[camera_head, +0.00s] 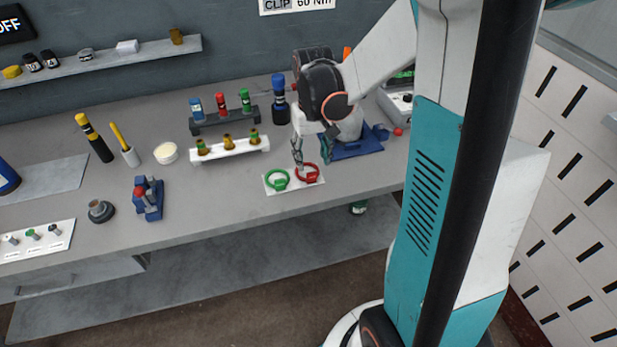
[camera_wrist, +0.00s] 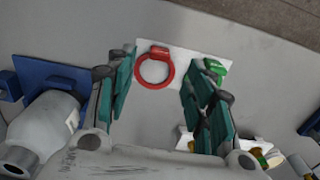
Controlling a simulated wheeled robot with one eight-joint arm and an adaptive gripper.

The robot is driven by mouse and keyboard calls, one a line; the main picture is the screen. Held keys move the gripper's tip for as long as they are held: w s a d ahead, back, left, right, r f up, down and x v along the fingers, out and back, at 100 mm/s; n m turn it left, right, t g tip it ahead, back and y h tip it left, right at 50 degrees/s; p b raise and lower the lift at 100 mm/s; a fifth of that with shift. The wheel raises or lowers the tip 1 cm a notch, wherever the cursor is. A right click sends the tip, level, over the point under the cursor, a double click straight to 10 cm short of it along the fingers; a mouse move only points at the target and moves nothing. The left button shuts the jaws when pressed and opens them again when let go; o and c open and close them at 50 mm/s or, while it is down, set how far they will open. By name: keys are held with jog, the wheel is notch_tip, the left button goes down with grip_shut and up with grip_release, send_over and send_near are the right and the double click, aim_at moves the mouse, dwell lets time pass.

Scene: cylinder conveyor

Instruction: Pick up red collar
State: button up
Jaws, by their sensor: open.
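The red collar (camera_head: 306,174) is a ring with a small block on its rim, lying on a white plate (camera_head: 292,184) near the front edge of the bench. A green collar (camera_head: 277,180) lies on the same plate to its left. My gripper (camera_head: 311,158) is just above and behind the plate. In the wrist view the red collar (camera_wrist: 154,69) shows whole between the open fingers of my gripper (camera_wrist: 158,85), closer to the left finger. Nothing is between the fingers' pads that I can see held. The green collar (camera_wrist: 214,70) is partly hidden behind the right finger.
A blue fixture (camera_head: 352,148) with a grey cylindrical part stands right behind my gripper. A white rack (camera_head: 229,149) with brass fittings and a dark rack (camera_head: 224,121) with coloured bottles stand to the left. The bench front (camera_head: 230,205) left of the plate is clear.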

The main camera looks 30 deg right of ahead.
jog(key=f+b, duration=0.2)
jog(key=f, duration=0.5)
jog(key=shift+w+f+b, duration=0.2)
jog(key=shift+b, duration=0.1)
jog(key=shift+r, duration=0.1)
jog(key=c, duration=1)
